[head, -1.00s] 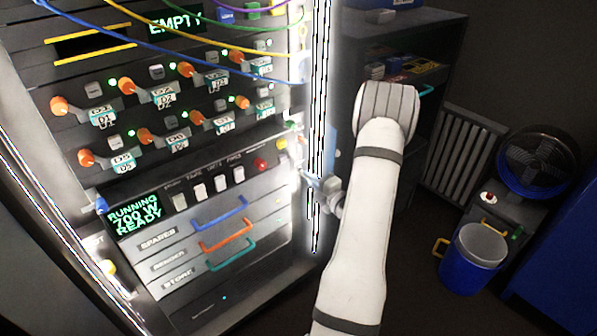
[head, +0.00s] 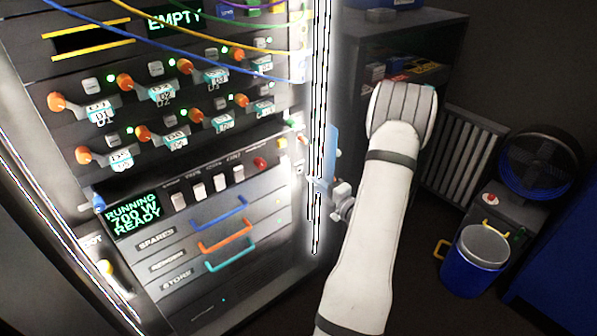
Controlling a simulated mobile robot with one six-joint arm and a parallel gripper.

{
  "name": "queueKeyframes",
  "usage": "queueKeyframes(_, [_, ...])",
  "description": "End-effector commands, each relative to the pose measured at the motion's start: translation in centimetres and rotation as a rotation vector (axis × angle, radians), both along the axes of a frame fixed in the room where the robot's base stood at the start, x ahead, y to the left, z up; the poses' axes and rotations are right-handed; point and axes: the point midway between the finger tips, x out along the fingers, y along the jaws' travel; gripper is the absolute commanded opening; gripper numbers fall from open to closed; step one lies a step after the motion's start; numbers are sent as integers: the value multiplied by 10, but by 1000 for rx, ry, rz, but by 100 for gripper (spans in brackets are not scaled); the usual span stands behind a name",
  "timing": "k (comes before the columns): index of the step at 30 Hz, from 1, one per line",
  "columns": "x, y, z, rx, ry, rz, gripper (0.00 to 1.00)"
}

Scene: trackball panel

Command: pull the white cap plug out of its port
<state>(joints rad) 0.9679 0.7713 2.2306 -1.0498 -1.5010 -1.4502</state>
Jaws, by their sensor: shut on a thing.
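My gripper (head: 320,185) is at the right front edge of the rack, beside the bright vertical post, low on my white arm. It is small in the picture and partly lost in glare. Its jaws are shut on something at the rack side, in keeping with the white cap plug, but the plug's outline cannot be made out. The port is also not clear; the panel edge there is washed out by white light. A pale blue translucent piece (head: 331,155) stands just above the gripper.
The rack front holds several orange-knobbed levers (head: 57,102), hanging cables (head: 215,62) and drawers with blue, orange and teal handles (head: 229,252). A dark shelf (head: 450,50), radiator (head: 464,160), fan (head: 540,165) and blue bucket (head: 474,262) stand right. Dark floor between is clear.

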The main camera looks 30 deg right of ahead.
Motion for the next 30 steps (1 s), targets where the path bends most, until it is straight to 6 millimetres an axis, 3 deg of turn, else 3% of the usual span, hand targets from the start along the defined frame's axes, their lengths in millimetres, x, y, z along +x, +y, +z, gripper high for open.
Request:
queueKeyframes(8, [-2, -1, 0, 0, 0, -1, 0])
queueKeyframes(30, [-60, -6, -2, 0, 0, -3, 0])
